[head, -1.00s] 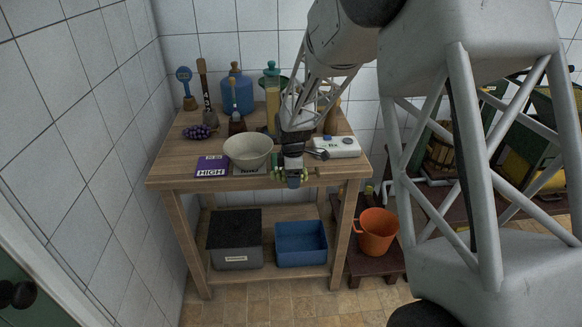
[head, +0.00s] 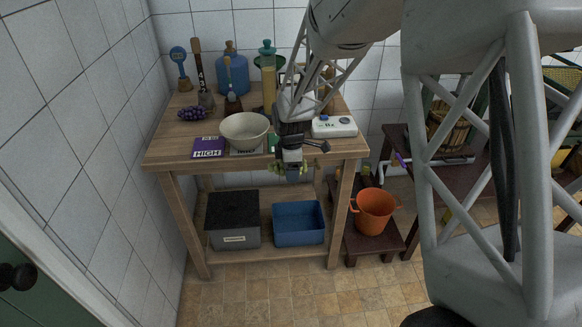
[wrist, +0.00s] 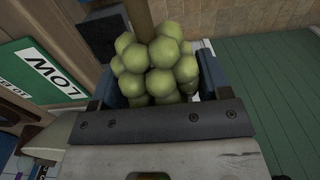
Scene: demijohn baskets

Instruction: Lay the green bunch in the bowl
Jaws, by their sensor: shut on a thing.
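The green bunch (wrist: 158,62) is a cluster of round green grapes, seen close up in the wrist view. My gripper (wrist: 160,88) is shut on it, with a blue finger at each side. In the head view my gripper (head: 292,174) is at the table's front edge, right of and nearer than the bowl. Only small green bits of the bunch show there around the fingers. The cream bowl (head: 244,138) stands on the table, apart from my gripper. Its inside looks empty as far as it shows.
A purple HIGH card (head: 208,147) lies left of the bowl, and purple grapes (head: 192,114) lie behind it. A white device (head: 334,126) is to the right. Bottles and tools line the table's back. A green LOW card (wrist: 50,72) shows in the wrist view.

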